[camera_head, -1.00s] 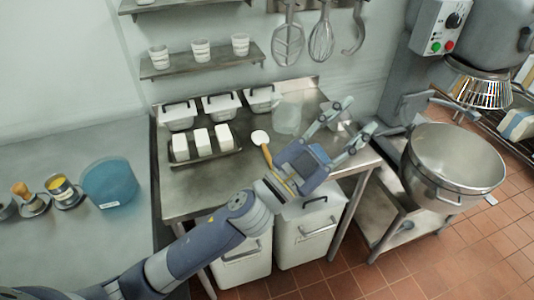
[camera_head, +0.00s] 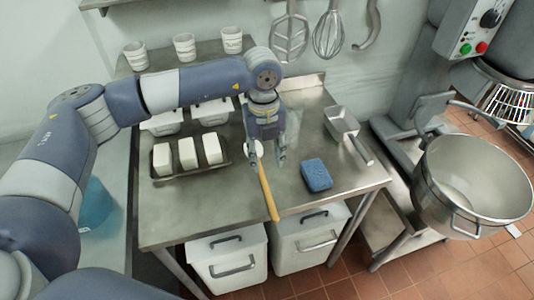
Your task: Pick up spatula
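The spatula has a white head (camera_head: 257,149) and a long yellow handle (camera_head: 267,195). It lies on the metal table (camera_head: 205,205), with the handle end close to the front edge. My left gripper (camera_head: 267,161) points down over the head end of the spatula. Its two fingers are apart, with the left fingertip beside the upper handle and the right one farther right. Nothing shows clamped between them. The gripper partly hides the spatula head; I cannot tell how high the fingers are above the table. My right gripper is not in view.
A blue sponge (camera_head: 317,175) lies right of the spatula. A metal scoop pan (camera_head: 342,121) stands behind it. A tray (camera_head: 176,176) with white blocks is to the left. A mixing bowl (camera_head: 468,185) stands at right. The table's front left is clear.

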